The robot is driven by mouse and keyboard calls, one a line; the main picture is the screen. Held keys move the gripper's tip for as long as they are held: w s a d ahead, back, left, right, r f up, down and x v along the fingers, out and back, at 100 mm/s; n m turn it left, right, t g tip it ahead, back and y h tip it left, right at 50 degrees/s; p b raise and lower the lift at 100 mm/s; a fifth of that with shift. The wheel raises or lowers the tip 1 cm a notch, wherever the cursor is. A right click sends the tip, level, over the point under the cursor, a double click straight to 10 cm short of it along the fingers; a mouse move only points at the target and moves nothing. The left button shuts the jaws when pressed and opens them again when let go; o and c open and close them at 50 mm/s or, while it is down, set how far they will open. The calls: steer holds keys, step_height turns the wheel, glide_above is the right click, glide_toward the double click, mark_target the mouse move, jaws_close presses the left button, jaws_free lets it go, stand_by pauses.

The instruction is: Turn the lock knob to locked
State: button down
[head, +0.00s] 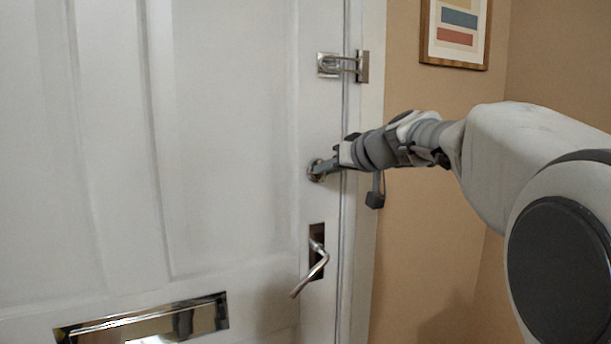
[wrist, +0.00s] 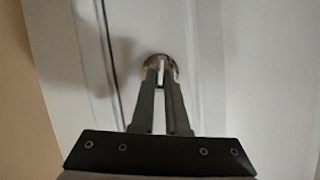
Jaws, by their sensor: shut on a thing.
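The lock knob sits on a round metal plate near the right edge of a white door (head: 235,130), between the latch above and the lever handle below. In the head view the lock knob (head: 315,171) is partly hidden by my gripper (head: 322,168). In the wrist view the round plate and knob (wrist: 161,67) show at the tips of my gripper (wrist: 160,80). The two fingers are close together, one on each side of the knob's narrow grip, and shut on it. The knob's exact angle is hard to tell.
A metal swing-bar latch (head: 342,66) is above the knob. A lever handle (head: 314,262) points down and left below it. A mail slot (head: 145,321) is low on the door. A framed picture (head: 456,32) hangs on the tan wall at right.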

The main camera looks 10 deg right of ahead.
steer(key=shift+w+d+f+m+t+y+b, duration=0.1)
steer(key=shift+d+f+m+t+y+b, duration=0.1)
steer(key=shift+m+y+b, duration=1.35)
steer(key=shift+w+d+f+m+t+y+b, duration=0.15)
steer(key=shift+m+y+b, duration=0.6)
steer(key=shift+m, duration=1.65)
steer(key=shift+s+d+f+m+t+y+b, duration=0.2)
steer(key=shift+m+y+b, duration=0.6)
steer(key=shift+m+b, duration=0.95)
steer(key=shift+w+a+m, duration=0.1)
steer(key=shift+m, duration=0.3)
steer(key=c, duration=0.9)
jaws_free()
